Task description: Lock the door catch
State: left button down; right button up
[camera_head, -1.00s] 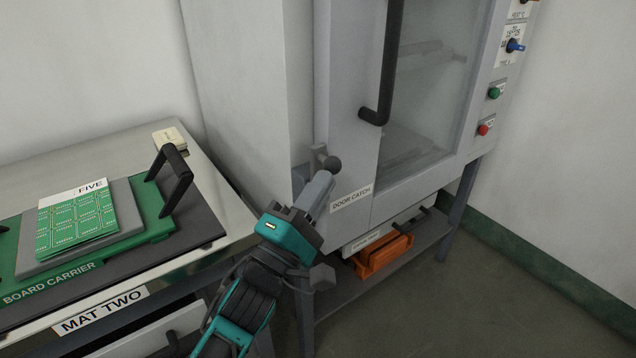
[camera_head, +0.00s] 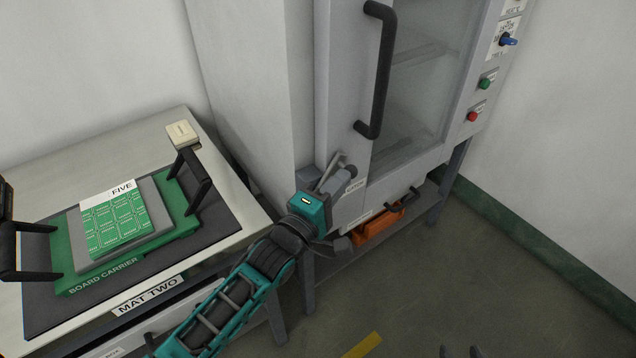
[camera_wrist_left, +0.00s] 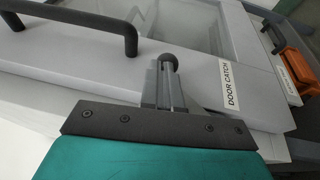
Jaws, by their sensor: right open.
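The door catch (camera_head: 334,166) is on the lower left of the grey cabinet's front, beside its door. In the left wrist view its dark ball knob (camera_wrist_left: 169,62) shows at the ends of my left gripper's fingers. My left gripper (camera_head: 338,183) is at the catch, and its fingers (camera_wrist_left: 166,88) are close together around the catch's lever. The fingers hide part of the lever in both views. The "DOOR CATCH" label (camera_wrist_left: 231,85) is just right of the fingers. My right gripper (camera_head: 460,352) shows only as dark tips at the bottom edge, open.
The cabinet door has a black bar handle (camera_head: 378,75) above the catch. An orange bin (camera_head: 380,226) is on the shelf below. At left, a bench holds a green board carrier (camera_head: 75,272). Control knobs and buttons (camera_head: 485,84) line the cabinet's right side.

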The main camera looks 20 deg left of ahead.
pick_arm(q)
jog(key=w+d+f+b, duration=0.3)
jog(key=w, duration=0.1)
jog(key=shift+w+d+f, duration=0.2)
jog(key=shift+d+f, duration=0.05)
jog(key=shift+f, duration=0.05)
pick_arm(e)
jog(key=shift+f, duration=1.3)
pick_arm(q)
jog(key=shift+f, duration=0.1)
